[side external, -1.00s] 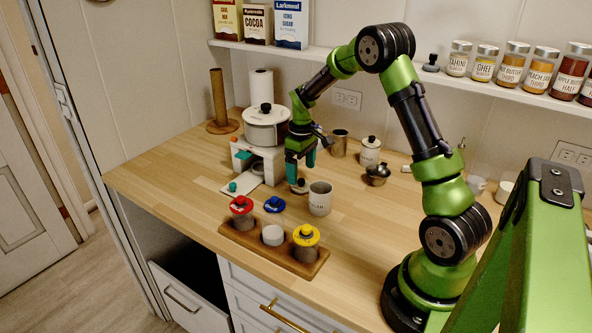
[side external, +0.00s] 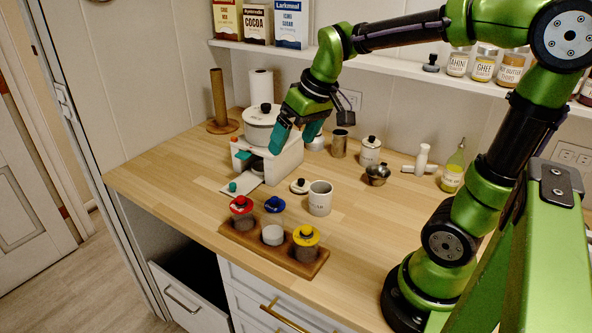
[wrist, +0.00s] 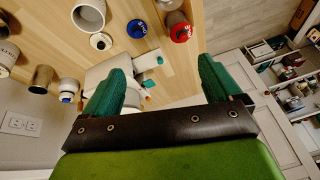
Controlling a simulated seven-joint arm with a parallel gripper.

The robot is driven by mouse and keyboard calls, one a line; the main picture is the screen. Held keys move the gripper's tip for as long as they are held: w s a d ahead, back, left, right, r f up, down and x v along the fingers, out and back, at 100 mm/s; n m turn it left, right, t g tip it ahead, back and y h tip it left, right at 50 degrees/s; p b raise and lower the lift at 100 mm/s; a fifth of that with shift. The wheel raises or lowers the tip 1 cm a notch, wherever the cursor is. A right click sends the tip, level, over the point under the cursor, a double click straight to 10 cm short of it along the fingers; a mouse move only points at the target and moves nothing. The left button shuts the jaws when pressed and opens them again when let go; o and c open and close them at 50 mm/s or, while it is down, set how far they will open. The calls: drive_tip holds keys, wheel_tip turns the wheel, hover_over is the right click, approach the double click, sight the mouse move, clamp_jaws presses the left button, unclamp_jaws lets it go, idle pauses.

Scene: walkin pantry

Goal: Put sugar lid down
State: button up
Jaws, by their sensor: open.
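The sugar lid (side external: 300,186), a pale disc with a dark knob, lies on the wooden counter just left of the open white sugar canister (side external: 320,200). In the wrist view the lid (wrist: 101,42) rests beside the canister (wrist: 88,16), apart from my fingers. My gripper (side external: 297,136) is open and empty, raised above and behind the lid, near the white appliance. Its green fingers (wrist: 161,70) are spread wide in the wrist view with nothing between them.
A wooden rack (side external: 235,241) holds canisters with red, blue and yellow lids at the front. A white appliance (side external: 285,163) with a lidded pot (side external: 262,130) stands behind left. The front right counter is clear.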

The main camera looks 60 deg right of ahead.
drive_tip(key=s+a+m+t+y, duration=0.1)
drive_tip(key=s+a+t, duration=0.1)
drive_tip(key=s+a, duration=0.5)
drive_tip(key=shift+s+a+r+m+t, duration=0.2)
drive_tip(key=shift+s+m+t, duration=0.15)
drive_tip(key=shift+s, duration=0.8)
